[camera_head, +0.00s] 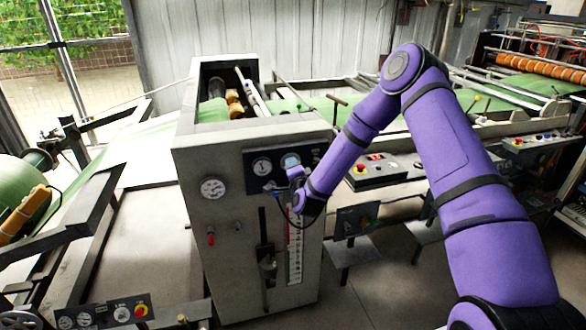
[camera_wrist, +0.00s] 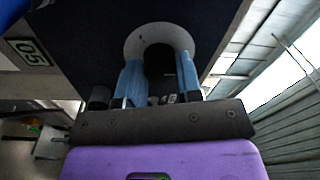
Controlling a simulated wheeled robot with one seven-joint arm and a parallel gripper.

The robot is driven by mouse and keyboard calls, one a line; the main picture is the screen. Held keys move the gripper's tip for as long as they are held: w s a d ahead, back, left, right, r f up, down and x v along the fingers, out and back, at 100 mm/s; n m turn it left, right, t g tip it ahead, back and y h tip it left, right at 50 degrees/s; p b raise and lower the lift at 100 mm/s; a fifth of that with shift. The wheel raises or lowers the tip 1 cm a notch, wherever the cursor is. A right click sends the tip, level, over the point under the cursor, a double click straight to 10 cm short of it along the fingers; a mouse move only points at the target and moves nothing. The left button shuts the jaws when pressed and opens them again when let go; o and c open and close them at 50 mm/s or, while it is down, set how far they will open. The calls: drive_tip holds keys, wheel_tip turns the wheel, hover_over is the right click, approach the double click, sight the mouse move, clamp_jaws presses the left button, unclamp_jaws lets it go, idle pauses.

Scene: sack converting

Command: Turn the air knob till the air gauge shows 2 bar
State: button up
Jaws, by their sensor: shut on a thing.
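My gripper (camera_wrist: 159,78) is shut on a dark knob (camera_wrist: 158,58) in the wrist view, one blue finger on each side of it. A pale round plate surrounds the knob on a dark panel. In the head view my gripper (camera_head: 294,174) is at the dark panel on the grey cabinet, and the knob is hidden there. A larger white gauge (camera_head: 213,187) is on the cabinet front farther left. I cannot tell which is the air gauge; their readings are too small to make out.
Below the panel are a vertical scale (camera_head: 295,250), a dark slotted lever (camera_head: 266,262) and a small red handle (camera_head: 211,236). A control box (camera_head: 375,172) with buttons stands right of the cabinet, behind my arm. Green sheet rolls (camera_head: 18,190) lie at the left.

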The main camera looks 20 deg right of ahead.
drive_tip(key=shift+f+m, duration=0.1)
drive_tip(key=shift+m, duration=0.6)
drive_tip(key=o, duration=0.9)
drive_tip(key=shift+o, duration=0.2)
drive_tip(key=s, duration=1.1)
drive_tip(key=shift+a+f, duration=0.2)
drive_tip(key=shift+a, duration=0.05)
drive_tip(key=shift+w, duration=0.1)
